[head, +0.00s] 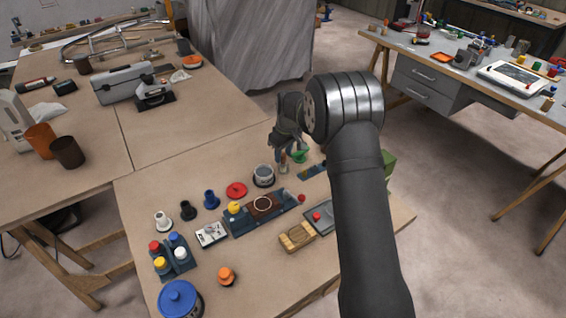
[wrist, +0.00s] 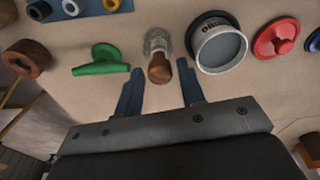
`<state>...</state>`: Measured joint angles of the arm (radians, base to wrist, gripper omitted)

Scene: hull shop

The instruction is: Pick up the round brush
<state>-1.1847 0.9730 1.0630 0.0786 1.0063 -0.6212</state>
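The round brush, with a brown wooden handle and a pale head, stands on the table in the wrist view (wrist: 159,70), between the tips of my gripper's two blue fingers (wrist: 160,88). The fingers are spread wide, with a gap on each side of the handle, and they do not touch it. In the head view, my gripper (head: 286,150) hangs over the far edge area of the near table. The brush (head: 283,168) shows small just below the fingers, partly hidden by them.
A grey-topped tin (wrist: 220,48) stands close right of the brush in the wrist view, with a red lid (wrist: 275,42) beyond. A green piece (wrist: 101,62) lies left, near the left finger. In the head view, a dark blue tray (head: 262,212) and several small items fill the table (head: 140,215).

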